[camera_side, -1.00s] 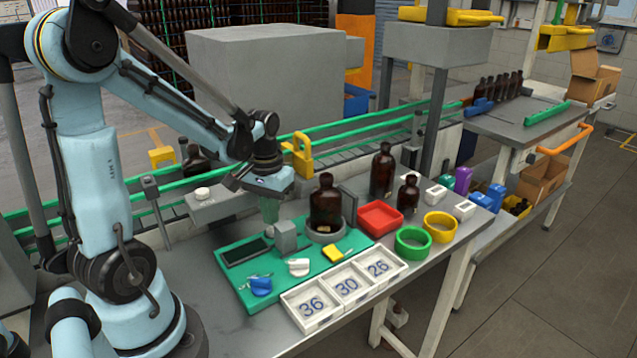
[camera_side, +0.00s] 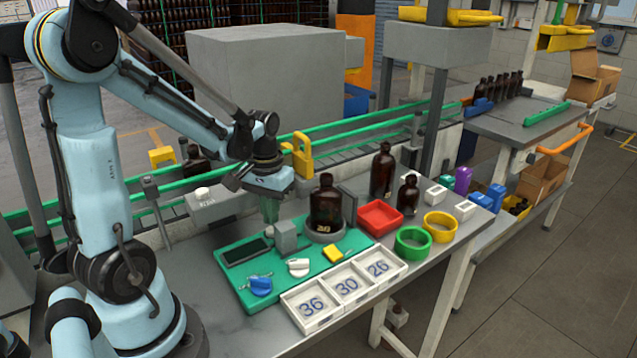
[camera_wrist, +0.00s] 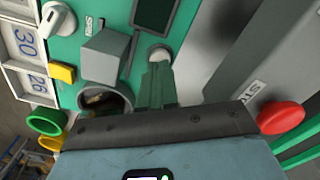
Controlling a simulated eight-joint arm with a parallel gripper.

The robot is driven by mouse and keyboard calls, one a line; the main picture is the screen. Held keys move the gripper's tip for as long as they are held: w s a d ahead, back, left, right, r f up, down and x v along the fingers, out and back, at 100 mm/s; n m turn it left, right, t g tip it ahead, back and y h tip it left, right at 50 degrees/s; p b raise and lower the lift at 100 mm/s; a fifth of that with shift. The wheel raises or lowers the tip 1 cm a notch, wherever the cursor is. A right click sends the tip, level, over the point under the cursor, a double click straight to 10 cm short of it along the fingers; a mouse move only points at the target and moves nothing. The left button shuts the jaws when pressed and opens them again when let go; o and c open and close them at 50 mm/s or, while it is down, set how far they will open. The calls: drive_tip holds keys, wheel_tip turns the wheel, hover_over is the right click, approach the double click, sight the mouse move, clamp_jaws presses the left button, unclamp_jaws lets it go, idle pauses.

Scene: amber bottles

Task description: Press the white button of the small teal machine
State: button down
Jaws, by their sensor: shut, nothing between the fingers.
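The small teal machine (camera_side: 322,272) lies flat on the grey bench, with a dark screen, a grey block and a round bottle holder. In the wrist view its panel (camera_wrist: 70,93) fills the upper left. Its round white button (camera_wrist: 160,53) shows just past my fingertips, partly hidden by them. My gripper (camera_side: 270,221) is shut and empty, pointing down behind the screen and grey block. In the wrist view my gripper (camera_wrist: 157,67) has its fingertips at the button's edge; I cannot tell whether they touch it or whether it is pressed.
An amber bottle (camera_side: 325,202) stands in the holder, close right of my gripper. White numbered trays (camera_side: 312,306), a red tray (camera_side: 380,217) and green (camera_side: 412,244) and yellow (camera_side: 440,226) rings lie right and in front. A red button (camera_wrist: 281,117) is on a grey box.

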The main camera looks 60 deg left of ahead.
sight(272, 229)
drive_tip(key=shift+f, duration=0.95)
idle(0.6)
drive_tip(key=shift+r, duration=3.5)
drive_tip(key=d+r+m+t, duration=0.3)
drive_tip(key=d+m+t, duration=0.3)
drive_tip(key=d, duration=0.8)
drive_tip(key=shift+w+d+r+t, duration=0.2)
drive_tip(key=shift+w+t, duration=0.05)
drive_tip(key=shift+t, duration=0.35)
